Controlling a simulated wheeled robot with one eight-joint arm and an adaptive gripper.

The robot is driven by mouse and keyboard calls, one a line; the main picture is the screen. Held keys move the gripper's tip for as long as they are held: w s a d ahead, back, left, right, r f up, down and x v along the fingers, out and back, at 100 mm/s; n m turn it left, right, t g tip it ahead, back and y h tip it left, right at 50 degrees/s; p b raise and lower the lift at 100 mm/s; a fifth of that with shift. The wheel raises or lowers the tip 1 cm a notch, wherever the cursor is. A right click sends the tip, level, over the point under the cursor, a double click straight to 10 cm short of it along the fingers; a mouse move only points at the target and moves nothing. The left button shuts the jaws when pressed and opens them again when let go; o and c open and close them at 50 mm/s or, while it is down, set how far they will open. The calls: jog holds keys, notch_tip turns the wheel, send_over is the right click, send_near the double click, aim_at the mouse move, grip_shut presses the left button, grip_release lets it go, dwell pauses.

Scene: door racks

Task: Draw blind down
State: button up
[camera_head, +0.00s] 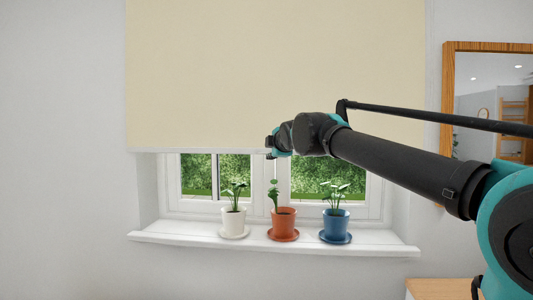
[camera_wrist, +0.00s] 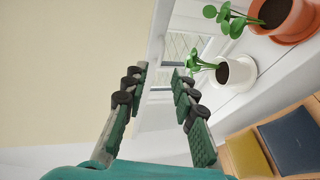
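In the wrist view, turned sideways, the blind (camera_wrist: 70,70) fills the upper left. My gripper (camera_head: 270,147) is at the middle of the blind's lower edge. In the wrist view my gripper (camera_wrist: 160,73) is open, its two green-padded fingers apart. The blind's pale lower edge runs close to the left finger. I cannot tell whether it touches. A thin pale line below my gripper may be a cord.
A white pot (camera_head: 234,222), an orange pot (camera_head: 283,225) and a blue pot (camera_head: 335,227) with plants stand on the white sill (camera_head: 180,238) below my gripper. A wood-framed mirror (camera_head: 448,90) hangs at right. Books (camera_wrist: 250,155) lie below the sill.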

jog(key=v, duration=0.6)
jog(key=shift+f, duration=0.1)
jog(key=s+d+f+m+g+h, duration=0.1)
jog(key=d+f+m, duration=0.3)
jog(key=f, duration=0.6)
jog(key=s+d+f+m+g+h, duration=0.1)
jog(key=d+f+m+g+h, duration=0.15)
jog(key=d+f, duration=0.45)
jog(key=s+d+f+m+g+h, duration=0.1)
jog(key=d+f+m, duration=0.25)
jog(key=f, duration=0.85)
jog(key=s+d+f+m+g, duration=0.1)
jog(key=s+d+f+m, duration=0.2)
jog(key=s+f, duration=0.5)
jog(key=s+d+f+m+g, duration=0.2)
jog(key=s+d+f+m, duration=0.1)
jog(key=s+f, duration=0.4)
jog(key=s+d+f+m+g, duration=0.2)
jog(key=s+f+m, duration=0.3)
jog(key=s+f, duration=0.3)
notch_tip(320, 180, down, 5)
jog(key=shift+s+d+r+h, duration=0.15)
jog(key=shift+s+d+h, duration=0.3)
jog(key=shift+d, duration=0.25)
jog(key=shift+w+g, duration=0.1)
jog(key=shift+g, duration=0.15)
